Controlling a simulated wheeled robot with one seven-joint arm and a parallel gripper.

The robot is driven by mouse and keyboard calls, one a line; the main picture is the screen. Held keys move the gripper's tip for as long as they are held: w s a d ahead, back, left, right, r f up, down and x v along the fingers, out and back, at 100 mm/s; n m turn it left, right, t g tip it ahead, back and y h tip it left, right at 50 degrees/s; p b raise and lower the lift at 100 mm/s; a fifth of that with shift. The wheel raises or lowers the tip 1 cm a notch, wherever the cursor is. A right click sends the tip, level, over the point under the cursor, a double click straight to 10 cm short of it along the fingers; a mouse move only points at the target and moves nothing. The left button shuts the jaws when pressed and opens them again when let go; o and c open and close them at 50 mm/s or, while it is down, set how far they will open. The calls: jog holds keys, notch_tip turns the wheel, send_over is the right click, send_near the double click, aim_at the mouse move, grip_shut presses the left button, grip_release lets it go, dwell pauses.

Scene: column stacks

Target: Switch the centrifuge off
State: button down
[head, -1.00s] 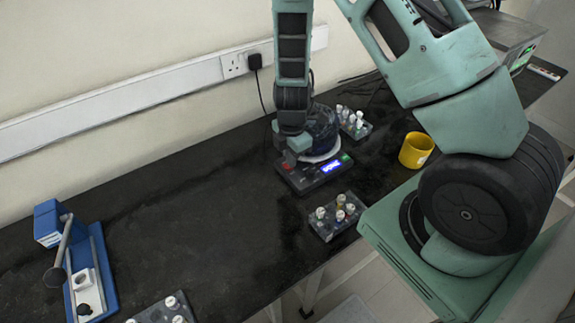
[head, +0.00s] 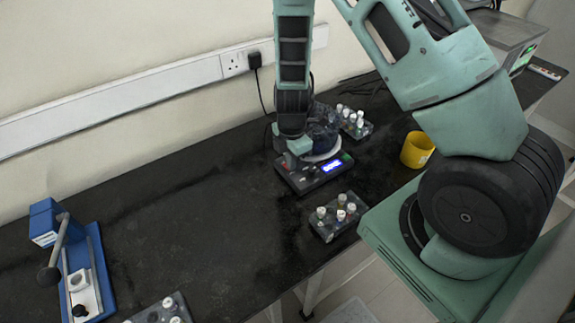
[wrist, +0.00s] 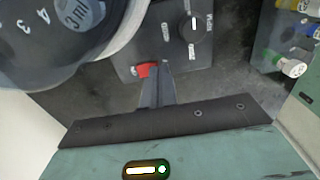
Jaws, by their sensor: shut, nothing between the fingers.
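The centrifuge (head: 312,180) stands near the wall on the black bench, with a lit blue display (head: 332,166) on its front panel. In the wrist view its round rotor part (wrist: 80,30) is at upper left, with a dial (wrist: 195,27) and a small red switch (wrist: 144,69) on the grey panel. My gripper (wrist: 160,68) is shut and empty, its fingertips right beside the red switch, overlapping its right edge in the picture. I cannot tell whether they touch it. In the head view my gripper (head: 291,163) points down over the panel's left end and the red switch is hidden.
A rack of tubes (head: 338,216) stands just in front of the centrifuge and another (head: 357,123) behind it to the right. A yellow mug (head: 416,150) is further right. A blue device (head: 75,265) stands at far left.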

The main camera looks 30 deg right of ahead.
jog(key=shift+f, duration=0.25)
jog(key=shift+r, duration=0.15)
jog(key=shift+r+p, duration=1.85)
jog(key=shift+r, duration=0.55)
jog(key=s+a+r+m+y, duration=0.1)
jog(key=s+a+r+m, duration=0.15)
jog(key=a+r, duration=0.6)
jog(key=s+a+r+m, duration=0.4)
jog(key=s+r, duration=0.3)
jog(key=s, duration=0.2)
jog(key=s+a+r+m+b, duration=0.1)
jog(key=s+a+r+m, duration=0.2)
jog(key=s+a+r, duration=0.3)
jog(key=s+r, duration=0.1)
jog(key=s, duration=0.3)
jog(key=shift+s+m, duration=0.15)
jog(key=shift+m, duration=0.2)
